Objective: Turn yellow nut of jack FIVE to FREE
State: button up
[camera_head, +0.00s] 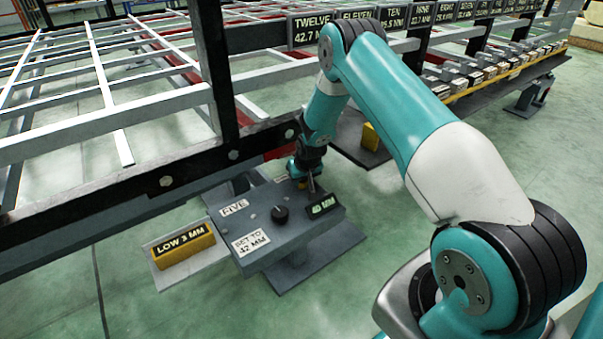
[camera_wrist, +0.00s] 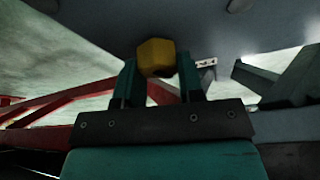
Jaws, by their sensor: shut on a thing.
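The yellow nut (camera_wrist: 157,57) sits between the two fingers of my gripper (camera_wrist: 160,80) in the wrist view, and the fingers are shut on it. In the head view my gripper (camera_head: 303,178) reaches down at the back edge of the grey jack plate (camera_head: 262,198), which carries a FIVE label (camera_head: 234,207). A black knob (camera_head: 280,213) stands on the plate. A dark display (camera_head: 322,205) at its right reads a value in MM that I cannot read surely. The FREE mark cannot be made out.
A yellow block marked LOW 3 MM (camera_head: 184,245) lies on a pale tray left of the jack. A SET TO 42 MM label (camera_head: 250,242) is on the plate's front. The black chassis beam (camera_head: 150,184) runs close behind my gripper, with a dark upright post (camera_head: 216,70) above.

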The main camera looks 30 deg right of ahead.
jog(key=shift+n+y+p, duration=0.3)
jog(key=shift+n, duration=0.3)
jog(key=o, duration=0.9)
jog(key=shift+o, duration=0.2)
jog(key=p+v, duration=0.1)
jog(key=v, duration=0.2)
jog(key=s+p+v, duration=0.1)
jog(key=p+v, duration=0.1)
jog(key=v, duration=0.1)
jog(key=shift+f+p, duration=0.15)
jog(key=shift+p, duration=0.15)
jog(key=s+p, duration=0.1)
jog(key=s, duration=0.2)
jog(key=s+p, duration=0.1)
jog(key=s, duration=0.3)
jog(key=s+a+p, duration=0.1)
jog(key=s, duration=0.2)
jog(key=shift+s+f, duration=0.35)
jog(key=shift+s, duration=0.05)
